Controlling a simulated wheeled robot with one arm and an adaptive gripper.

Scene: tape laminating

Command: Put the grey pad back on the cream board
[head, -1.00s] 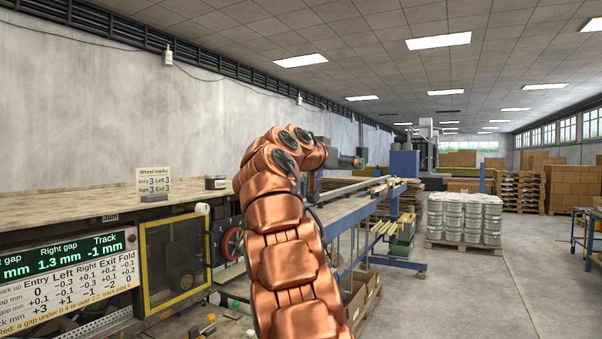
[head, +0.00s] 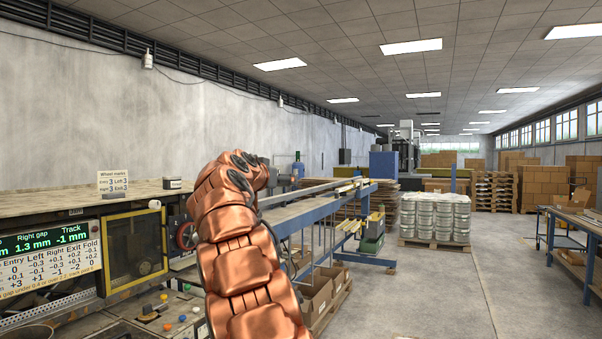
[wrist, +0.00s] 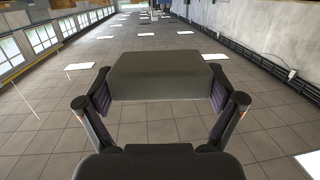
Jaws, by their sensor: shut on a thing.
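The grey pad (wrist: 160,76) is a dark grey block held between the two fingers of my gripper (wrist: 161,98) in the wrist view. A finger presses on each side of it, and it is clear of any surface there. In the head view my copper-coloured arm hides the gripper and the pad. I cannot make out a cream board in any view.
A long machine with a green-lit display (head: 45,240) and a yellow-framed window (head: 134,250) stands at left. A small marks card (head: 112,183) stands on its top. A blue-legged table (head: 570,225) is at right. Wrapped pails (head: 435,217) stand beyond; the floor between is open.

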